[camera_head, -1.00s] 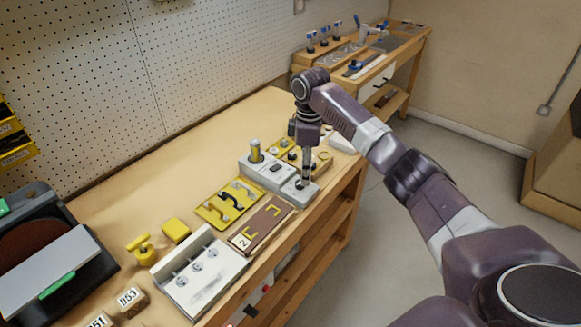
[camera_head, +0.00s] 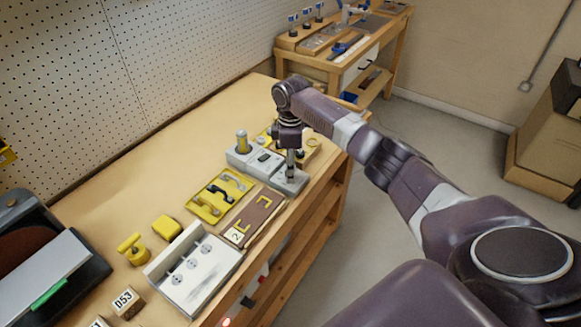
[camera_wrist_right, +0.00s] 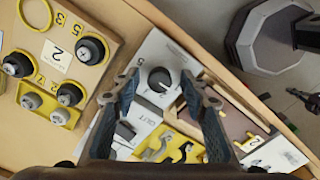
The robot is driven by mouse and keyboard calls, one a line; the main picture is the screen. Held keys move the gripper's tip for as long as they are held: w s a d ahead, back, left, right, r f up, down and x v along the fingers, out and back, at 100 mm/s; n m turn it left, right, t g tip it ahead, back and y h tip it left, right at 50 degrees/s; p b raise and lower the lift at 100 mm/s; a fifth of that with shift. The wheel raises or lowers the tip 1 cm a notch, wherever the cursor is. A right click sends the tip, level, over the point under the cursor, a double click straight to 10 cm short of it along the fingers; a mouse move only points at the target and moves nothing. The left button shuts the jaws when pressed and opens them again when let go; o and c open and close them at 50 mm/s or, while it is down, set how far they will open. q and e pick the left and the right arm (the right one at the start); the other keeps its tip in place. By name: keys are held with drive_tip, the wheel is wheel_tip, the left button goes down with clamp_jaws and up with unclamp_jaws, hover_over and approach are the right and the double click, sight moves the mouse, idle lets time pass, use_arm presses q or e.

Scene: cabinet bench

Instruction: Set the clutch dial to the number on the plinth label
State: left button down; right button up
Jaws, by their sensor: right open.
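The black clutch dial (camera_wrist_right: 159,80) sits on a pale grey housing (camera_wrist_right: 150,55), which also shows in the head view (camera_head: 243,158). A 5 is printed beside the dial; its other markings are too small to read surely. My right gripper (camera_wrist_right: 160,90) is open, with its fingers on either side of the dial in the picture; contact cannot be told. In the head view, my right gripper (camera_head: 291,172) points down over the housing's front end and hides the dial. A label reading 2 (camera_wrist_right: 58,55) is on a wooden board. My left gripper is not in view.
The wooden board (camera_wrist_right: 95,20) carries several knobs. A brown board (camera_head: 262,213) with another 2 label, a yellow tray (camera_head: 205,210) with handles and a white fixture (camera_head: 205,285) stand nearby. The bench top is clear towards the pegboard.

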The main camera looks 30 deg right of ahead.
drive_tip(key=shift+c, duration=0.7)
clamp_jaws()
drive_tip(key=shift+r+m+p, duration=0.25)
drive_tip(key=shift+m+p, duration=0.35)
drive_tip(key=shift+p, duration=0.35)
drive_tip(key=m+p, duration=0.3)
drive_tip(key=shift+a, duration=0.1)
drive_tip(key=shift+m+p, duration=1.2)
use_arm(q)
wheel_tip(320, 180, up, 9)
drive_tip(key=p, duration=0.1)
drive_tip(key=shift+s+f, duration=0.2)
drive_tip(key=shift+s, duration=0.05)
use_arm(e)
drive_tip(key=shift+f+m, duration=0.15)
drive_tip(key=shift+m, duration=0.85)
